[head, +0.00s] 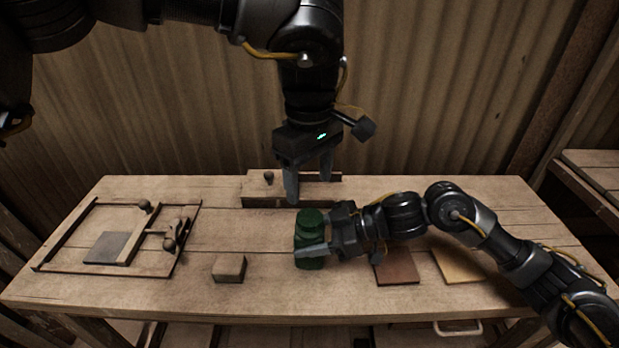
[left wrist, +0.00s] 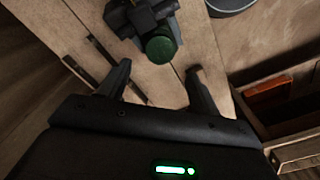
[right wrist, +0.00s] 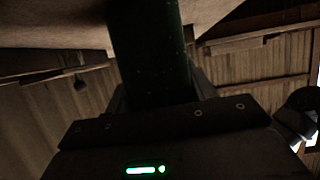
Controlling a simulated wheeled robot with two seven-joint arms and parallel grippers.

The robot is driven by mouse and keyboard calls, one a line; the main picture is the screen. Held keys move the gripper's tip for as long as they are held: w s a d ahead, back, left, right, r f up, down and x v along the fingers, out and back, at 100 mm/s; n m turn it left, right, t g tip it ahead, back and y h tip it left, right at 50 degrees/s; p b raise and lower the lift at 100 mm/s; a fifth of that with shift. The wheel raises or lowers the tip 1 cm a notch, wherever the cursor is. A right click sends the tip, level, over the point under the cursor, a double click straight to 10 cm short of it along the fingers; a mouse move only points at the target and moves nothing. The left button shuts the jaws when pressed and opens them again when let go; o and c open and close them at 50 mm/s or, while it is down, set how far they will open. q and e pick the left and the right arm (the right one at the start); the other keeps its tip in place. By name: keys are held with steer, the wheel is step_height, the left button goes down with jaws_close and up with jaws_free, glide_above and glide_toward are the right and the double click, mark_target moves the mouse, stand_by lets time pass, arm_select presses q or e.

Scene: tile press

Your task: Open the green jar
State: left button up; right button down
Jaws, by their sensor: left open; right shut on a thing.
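The green jar (head: 309,236) stands upright near the middle of the wooden table, with its round green lid on top. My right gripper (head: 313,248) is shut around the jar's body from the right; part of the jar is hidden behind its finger. In the right wrist view the jar (right wrist: 152,50) fills the space between the fingers, dark and without detail. My left gripper (head: 307,192) points down above the jar, open and empty, apart from the lid. In the left wrist view the lid (left wrist: 160,48) lies beyond the open fingers (left wrist: 158,86).
A wooden frame (head: 60,237) with knobs and a grey tile (head: 104,248) lies at left. A small wooden block (head: 229,267) is left of the jar. Brown (head: 397,270) and yellowish (head: 458,267) tiles lie at right. A low wooden box (head: 262,196) stands behind.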

mark_target(310, 217)
arm_select(q)
steer(key=shift+f, duration=4)
steer(key=c, duration=1)
steer(key=n, duration=0.4)
steer(key=shift+s+n, duration=0.1)
steer(key=shift+n, duration=0.3)
steer(key=n, duration=1.5)
steer(key=shift+r, duration=0.1)
